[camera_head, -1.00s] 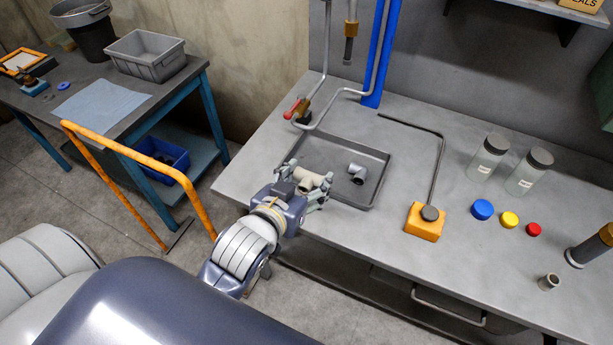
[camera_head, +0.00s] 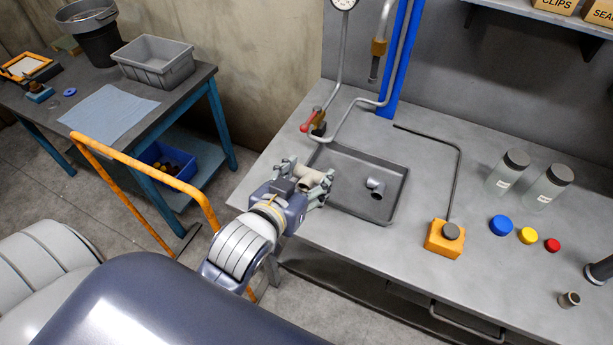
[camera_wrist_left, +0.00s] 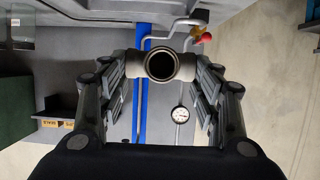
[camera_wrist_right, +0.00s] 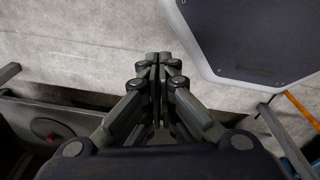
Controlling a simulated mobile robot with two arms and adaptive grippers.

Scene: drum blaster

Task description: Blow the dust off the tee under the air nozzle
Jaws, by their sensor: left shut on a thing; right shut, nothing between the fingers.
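My left gripper (camera_head: 306,182) is shut on a beige-grey pipe tee (camera_head: 308,181) at the left edge of a grey tray on the bench. In the left wrist view the tee (camera_wrist_left: 161,65) sits between the fingers with one round opening facing the camera. The air nozzle (camera_head: 377,60) hangs on a pipe with a brass collar, above and right of the tee, apart from it. Dust cannot be made out.
The tray (camera_head: 399,188) holds another grey fitting (camera_head: 376,188). A red-handled valve (camera_head: 312,122) stands behind it. Two bottles (camera_head: 507,172), coloured caps (camera_head: 500,225) and a small cup (camera_head: 569,299) are on the right. An orange rail (camera_head: 150,165) and side table (camera_head: 200,80) are left.

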